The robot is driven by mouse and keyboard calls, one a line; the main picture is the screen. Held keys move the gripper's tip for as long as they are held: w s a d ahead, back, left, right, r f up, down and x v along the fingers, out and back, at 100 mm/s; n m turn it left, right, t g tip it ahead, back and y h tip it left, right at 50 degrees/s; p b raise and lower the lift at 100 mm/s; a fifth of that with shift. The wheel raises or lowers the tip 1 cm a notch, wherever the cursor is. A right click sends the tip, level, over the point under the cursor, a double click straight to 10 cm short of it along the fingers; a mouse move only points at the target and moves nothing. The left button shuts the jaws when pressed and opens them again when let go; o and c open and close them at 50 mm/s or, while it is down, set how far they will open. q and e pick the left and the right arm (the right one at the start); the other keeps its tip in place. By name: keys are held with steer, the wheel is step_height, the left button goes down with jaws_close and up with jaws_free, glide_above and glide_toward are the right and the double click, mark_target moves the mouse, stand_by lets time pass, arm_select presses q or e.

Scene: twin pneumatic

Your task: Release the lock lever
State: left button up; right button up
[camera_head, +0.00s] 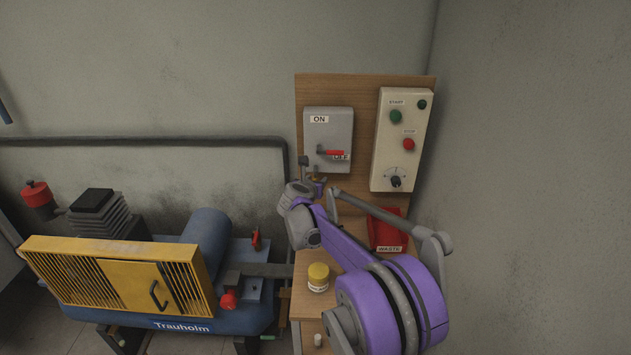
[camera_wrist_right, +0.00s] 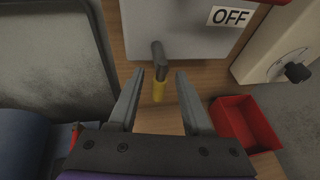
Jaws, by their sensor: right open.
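A grey switch box (camera_head: 328,135) with ON and OFF labels hangs on the wooden board. Its red handle (camera_head: 332,153) lies level beside the OFF label. My right gripper (camera_wrist_right: 160,75) is open, with one finger on each side of this lever and a visible gap to both. In the head view my right gripper (camera_head: 312,180) is just below the box and partly hides the lever. My left gripper is not in view.
A control panel (camera_head: 402,140) with green and red buttons and a knob is right of the box. A red WASTE bin (camera_head: 388,232) and a yellow-lidded jar (camera_head: 318,277) are below. A blue compressor (camera_head: 205,245) with a yellow guard stands at left.

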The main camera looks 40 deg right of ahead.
steer(key=v, duration=1)
steer(key=shift+s+a+r+b, duration=0.15)
steer(key=shift+s+a+b, duration=0.1)
steer(key=shift+a+b, duration=0.05)
